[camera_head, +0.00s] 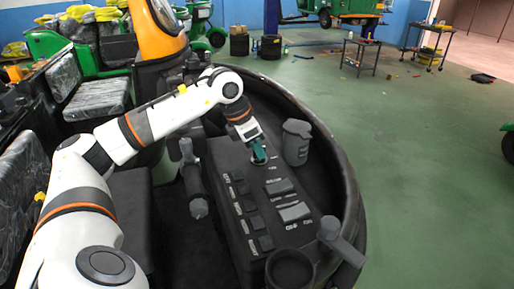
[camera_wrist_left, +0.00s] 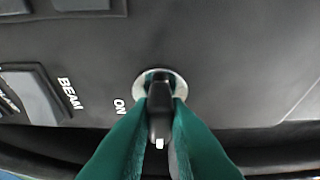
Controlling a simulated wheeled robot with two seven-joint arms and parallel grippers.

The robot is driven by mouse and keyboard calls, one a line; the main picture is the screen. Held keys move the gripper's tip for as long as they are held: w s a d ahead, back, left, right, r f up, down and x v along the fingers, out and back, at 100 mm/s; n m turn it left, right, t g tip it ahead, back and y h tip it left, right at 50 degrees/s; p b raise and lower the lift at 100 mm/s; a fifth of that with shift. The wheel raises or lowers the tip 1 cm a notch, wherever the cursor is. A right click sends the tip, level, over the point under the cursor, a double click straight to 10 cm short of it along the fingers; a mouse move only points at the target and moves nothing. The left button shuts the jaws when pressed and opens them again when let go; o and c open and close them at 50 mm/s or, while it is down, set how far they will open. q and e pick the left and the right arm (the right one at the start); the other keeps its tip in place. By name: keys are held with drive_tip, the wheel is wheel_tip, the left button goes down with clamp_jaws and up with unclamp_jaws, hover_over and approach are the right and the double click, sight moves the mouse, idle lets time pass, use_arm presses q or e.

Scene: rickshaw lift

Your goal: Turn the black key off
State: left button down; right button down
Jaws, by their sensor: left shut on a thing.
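The black key (camera_wrist_left: 160,112) sits in a round silver key switch (camera_wrist_left: 146,82) on the dark dashboard panel in the left wrist view. The label "ON" (camera_wrist_left: 119,106) is printed to the left of the switch. My left gripper (camera_wrist_left: 161,125) has green fingertips closed on the key from both sides. In the head view my left gripper (camera_head: 259,152) is at the far end of the dashboard (camera_head: 237,200), and its fingers hide the key there. The key's exact angle is hard to tell. My right gripper is not in view.
Rocker switches (camera_head: 256,223) line the panel nearer me. A handlebar grip (camera_head: 194,185) is left of the panel, and a round holder (camera_head: 290,270) is at the near end. Open green floor lies beyond to the right.

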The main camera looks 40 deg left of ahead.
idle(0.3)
use_arm(q)
drive_tip(key=c, duration=1.4)
unclamp_jaws()
drive_tip(key=shift+r, duration=0.15)
drive_tip(key=v, duration=1.1)
drive_tip(key=shift+s+r, duration=0.2)
drive_tip(key=shift+r, duration=0.15)
drive_tip(key=shift+a, duration=0.1)
